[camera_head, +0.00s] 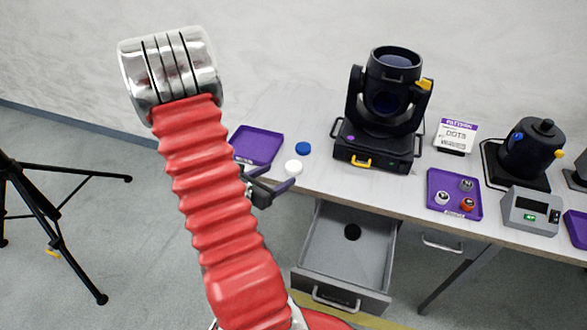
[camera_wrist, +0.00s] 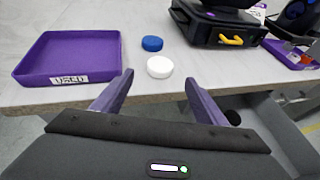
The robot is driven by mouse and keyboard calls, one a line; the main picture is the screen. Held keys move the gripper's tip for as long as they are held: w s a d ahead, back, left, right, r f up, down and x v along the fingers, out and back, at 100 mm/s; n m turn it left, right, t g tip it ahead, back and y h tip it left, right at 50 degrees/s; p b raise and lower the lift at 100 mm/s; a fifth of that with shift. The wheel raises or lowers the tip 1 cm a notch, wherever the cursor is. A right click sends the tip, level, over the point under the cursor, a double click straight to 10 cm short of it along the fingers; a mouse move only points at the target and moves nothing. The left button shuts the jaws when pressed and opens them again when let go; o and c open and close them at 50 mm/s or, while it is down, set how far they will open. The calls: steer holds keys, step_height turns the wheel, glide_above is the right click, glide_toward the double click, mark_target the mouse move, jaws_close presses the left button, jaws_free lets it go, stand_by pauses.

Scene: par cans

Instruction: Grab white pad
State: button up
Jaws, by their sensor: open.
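The white pad (camera_head: 293,166) is a small round disc lying on the table near its front edge. It also shows in the wrist view (camera_wrist: 160,67), ahead of my gripper and between the lines of its fingers. My gripper (camera_wrist: 157,88) is open and empty, with its two purple fingers apart at the table's front edge, short of the pad. In the head view my gripper (camera_head: 284,186) is partly hidden behind my red arm.
A blue pad (camera_wrist: 152,43) lies just behind the white one. A purple tray (camera_wrist: 124,62) labelled USED is to the left. A black moving-head light (camera_head: 383,110) stands to the right. Below the table, a grey drawer (camera_head: 335,275) is open with a dark round thing inside.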

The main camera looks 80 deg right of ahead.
mark_target(294, 165)
steer(key=shift+x, duration=1.35)
steer(key=shift+x, duration=2.6)
steer(key=shift+d+r, duration=0.1)
steer(key=shift+r, duration=0.05)
steer(key=shift+c, duration=0.5)
steer(key=c, duration=1)
steer(key=shift+r, duration=0.2)
step_height(294, 165, up, 10)
steer(key=shift+f, duration=0.15)
